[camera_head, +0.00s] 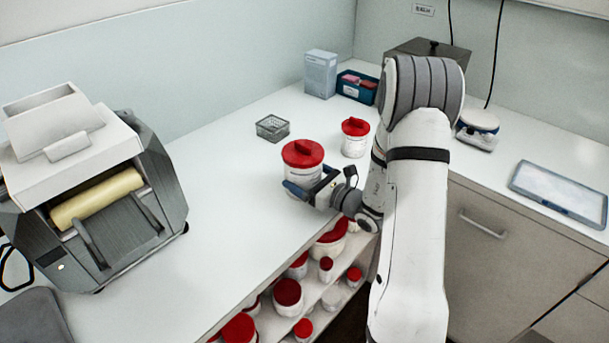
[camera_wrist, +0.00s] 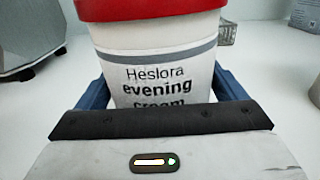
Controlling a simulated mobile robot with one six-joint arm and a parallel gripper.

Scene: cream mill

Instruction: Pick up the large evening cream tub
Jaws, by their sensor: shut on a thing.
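The evening cream tub (camera_head: 301,162) is a large white tub with a red lid, upright at the counter's front edge in the head view. In the wrist view its label (camera_wrist: 158,85) reads "Heslora evening cream", and it fills the middle. My gripper (camera_head: 308,187) is shut on this tub, with a blue finger on each side of it in the wrist view. The tub's lower part is hidden behind the gripper, so I cannot tell whether it touches the counter.
A smaller red-lidded tub (camera_head: 355,138) stands behind to the right. A grey wire basket (camera_head: 272,128) sits behind to the left. A roller machine (camera_head: 90,190) stands on the left. Several red-lidded tubs fill the shelves (camera_head: 325,285) below. The counter between machine and tub is clear.

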